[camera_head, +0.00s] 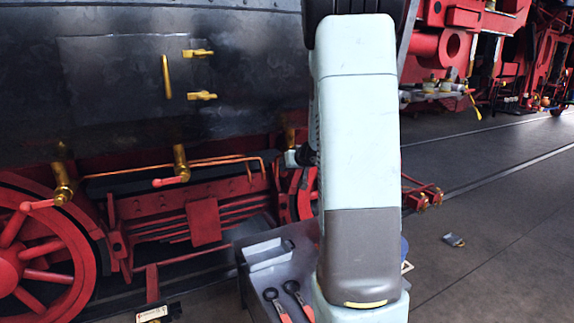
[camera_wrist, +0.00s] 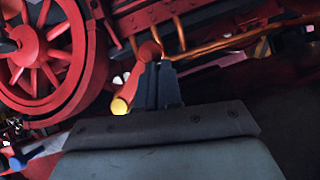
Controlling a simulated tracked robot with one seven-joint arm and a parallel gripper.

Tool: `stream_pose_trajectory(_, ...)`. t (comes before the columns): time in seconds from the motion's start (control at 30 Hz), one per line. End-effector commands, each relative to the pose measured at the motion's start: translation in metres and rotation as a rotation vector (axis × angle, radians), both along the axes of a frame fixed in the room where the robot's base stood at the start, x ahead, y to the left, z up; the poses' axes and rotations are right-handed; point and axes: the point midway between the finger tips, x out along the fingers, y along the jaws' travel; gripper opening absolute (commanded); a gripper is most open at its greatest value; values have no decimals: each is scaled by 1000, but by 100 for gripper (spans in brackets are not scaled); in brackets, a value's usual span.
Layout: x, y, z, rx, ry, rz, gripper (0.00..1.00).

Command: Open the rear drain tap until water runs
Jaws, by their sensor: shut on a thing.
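Two brass drain taps with red lever handles hang below the black boiler side in the head view, one at left (camera_head: 63,190) and one in the middle (camera_head: 181,163). A third brass tap (camera_head: 290,137) shows partly beside my arm, and my gripper (camera_head: 304,157) is just below it, mostly hidden by the arm. In the wrist view, my gripper (camera_wrist: 161,88) is shut on a red tap lever (camera_wrist: 139,76) with a yellow end (camera_wrist: 120,105). The lever is tilted. Which tap is the rear one is not marked. No running water shows.
Red spoked wheels (camera_head: 35,262) and copper pipes (camera_head: 215,161) lie close around the taps. A grey tray (camera_head: 262,300) with red-handled tools stands below my arm. The floor at right (camera_head: 490,200) is mostly open, with a small object (camera_head: 453,240) on it.

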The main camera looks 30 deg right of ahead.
Motion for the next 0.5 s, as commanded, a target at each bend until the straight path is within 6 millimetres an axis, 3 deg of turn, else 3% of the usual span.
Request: stream_pose_trajectory(0.5,0,4,-7,4,6,7,0)
